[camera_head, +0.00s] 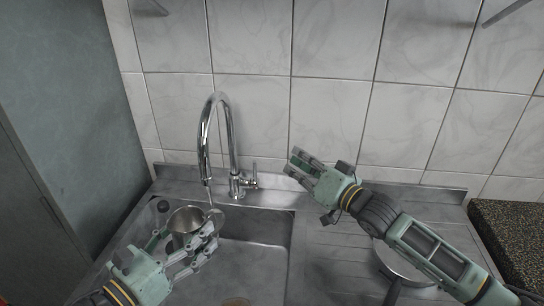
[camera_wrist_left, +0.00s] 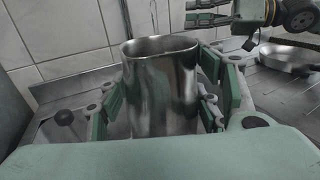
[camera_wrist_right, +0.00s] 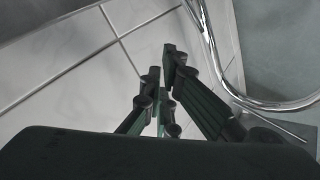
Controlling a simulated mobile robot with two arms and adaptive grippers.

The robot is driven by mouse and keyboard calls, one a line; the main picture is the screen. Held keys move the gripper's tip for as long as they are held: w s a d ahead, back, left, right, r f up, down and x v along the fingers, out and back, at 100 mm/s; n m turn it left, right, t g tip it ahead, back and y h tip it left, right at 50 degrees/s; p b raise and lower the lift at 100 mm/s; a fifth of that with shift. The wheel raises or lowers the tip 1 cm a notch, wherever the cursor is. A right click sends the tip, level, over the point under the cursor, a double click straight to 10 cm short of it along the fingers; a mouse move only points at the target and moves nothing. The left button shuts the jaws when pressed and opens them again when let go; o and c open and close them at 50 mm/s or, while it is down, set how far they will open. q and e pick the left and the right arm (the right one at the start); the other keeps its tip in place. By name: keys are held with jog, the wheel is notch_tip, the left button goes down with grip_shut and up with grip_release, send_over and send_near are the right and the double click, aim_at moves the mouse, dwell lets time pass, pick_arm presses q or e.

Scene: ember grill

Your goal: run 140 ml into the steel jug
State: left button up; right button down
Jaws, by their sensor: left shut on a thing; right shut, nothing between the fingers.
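The steel jug (camera_head: 183,219) is over the left part of the sink, its open mouth up and just below the tap's spout. My left gripper (camera_head: 197,240) is shut around the jug's body; the jug (camera_wrist_left: 160,90) stands between its fingers in the left wrist view. The chrome tap (camera_head: 221,105) arches over the jug. A thin pale line, looking like a water stream, runs down from the spout tip toward the jug. The tap's lever (camera_head: 250,180) is at the tap's base. My right gripper (camera_head: 303,165) is shut and empty, apart from the lever, to its right. The jug's inside level is hidden.
The sink basin (camera_head: 262,226) is otherwise mostly clear. A round pan (camera_head: 402,264) sits on the drainer at right, partly under my right arm. A tiled wall (camera_head: 330,110) stands close behind. A dark speckled counter (camera_head: 515,235) is at far right.

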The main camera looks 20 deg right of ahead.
jog(key=w+a+f+m+g+y, duration=0.1)
jog(key=w+a+m+y, duration=0.3)
jog(key=w+a+m, duration=0.1)
jog(key=shift+w+m, duration=0.65)
jog(key=shift+m, duration=0.15)
dwell(0.4)
jog(key=shift+a, duration=0.15)
jog(key=shift+s+a+f+n+y, duration=0.1)
jog(key=shift+s+a+n+y, duration=0.3)
jog(key=shift+s, duration=0.3)
jog(key=shift+s+a+n+y, duration=0.1)
jog(key=shift+s+n+y, duration=0.1)
jog(key=shift+s+n, duration=0.4)
